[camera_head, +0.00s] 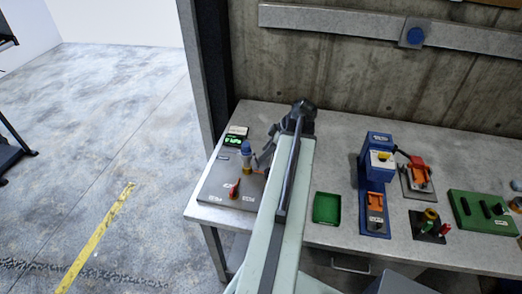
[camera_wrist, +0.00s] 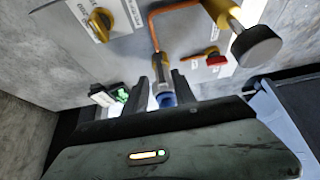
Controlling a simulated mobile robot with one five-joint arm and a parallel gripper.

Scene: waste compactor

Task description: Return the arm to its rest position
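My arm reaches from the bottom of the head view over the workbench (camera_head: 350,150). My gripper (camera_head: 263,158) is low at the left end of the bench, beside a blue-topped fitting (camera_head: 246,150) on a grey panel (camera_head: 218,185). In the wrist view the two dark fingers of my gripper (camera_wrist: 162,92) stand apart. The blue-topped fitting (camera_wrist: 166,99) shows in line with the gap between them. I see no object clamped, and cannot tell whether the fingers touch the fitting. My arm hides part of the panel.
The panel carries a red handle (camera_head: 234,190), with a green display (camera_head: 234,141) behind it. Right of my arm are a green tray (camera_head: 327,208), a blue device (camera_head: 374,185), a red-handled clamp (camera_head: 418,172) and a green block (camera_head: 482,211). Open floor (camera_head: 100,130) lies left.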

